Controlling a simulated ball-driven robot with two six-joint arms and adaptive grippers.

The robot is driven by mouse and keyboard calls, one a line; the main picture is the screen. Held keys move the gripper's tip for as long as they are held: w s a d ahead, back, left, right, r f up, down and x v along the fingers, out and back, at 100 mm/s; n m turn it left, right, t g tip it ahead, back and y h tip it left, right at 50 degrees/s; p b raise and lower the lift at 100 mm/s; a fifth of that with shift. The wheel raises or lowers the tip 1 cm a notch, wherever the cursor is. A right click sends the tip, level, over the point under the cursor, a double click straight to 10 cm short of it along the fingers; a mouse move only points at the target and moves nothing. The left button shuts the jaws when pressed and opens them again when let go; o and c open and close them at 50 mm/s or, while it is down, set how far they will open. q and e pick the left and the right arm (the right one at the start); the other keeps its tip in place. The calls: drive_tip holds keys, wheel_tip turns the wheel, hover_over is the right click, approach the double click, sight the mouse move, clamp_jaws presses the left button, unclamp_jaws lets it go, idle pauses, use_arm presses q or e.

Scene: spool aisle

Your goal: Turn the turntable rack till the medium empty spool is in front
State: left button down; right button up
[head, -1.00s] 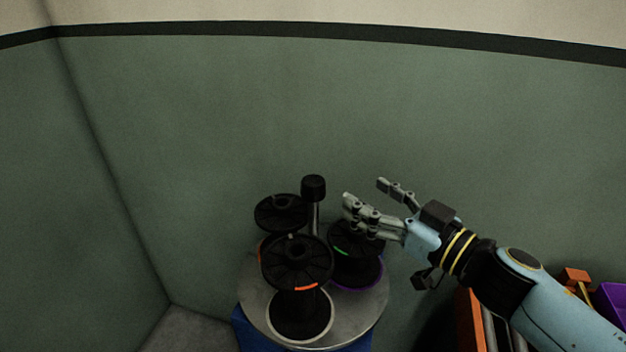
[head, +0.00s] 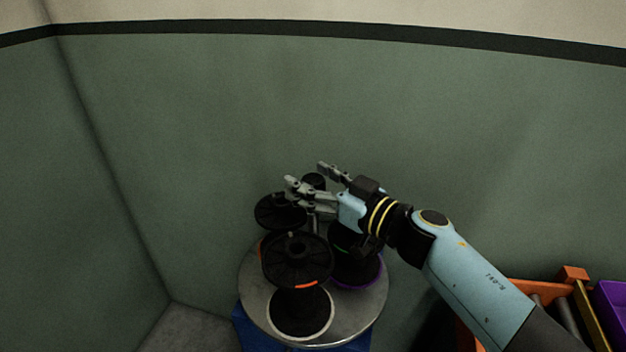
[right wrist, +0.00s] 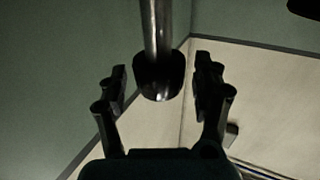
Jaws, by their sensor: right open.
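The turntable rack is a round grey plate (head: 357,314) with a metal post and a black knob (head: 314,180) at its centre. A black spool with an orange mark (head: 296,260) stands at the front. Another black spool (head: 281,211) is at the back left. A third, with a purple lower rim (head: 355,268), is at the right, partly hidden by my arm. I cannot tell which is the medium empty one. My right gripper (head: 308,177) is open at the knob; in the right wrist view the post and knob (right wrist: 159,77) are between its fingers, with gaps both sides.
A blue base (head: 245,332) shows under the plate. An orange rack (head: 530,288) and a purple bin (head: 610,305) are at the lower right. A green wall (head: 180,130) closes the back, with a corner at the left.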

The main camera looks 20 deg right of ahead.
drive_tip(key=shift+c, duration=0.2)
clamp_jaws()
drive_tip(key=shift+w+f, duration=0.1)
drive_tip(key=shift+f, duration=0.05)
idle(0.5)
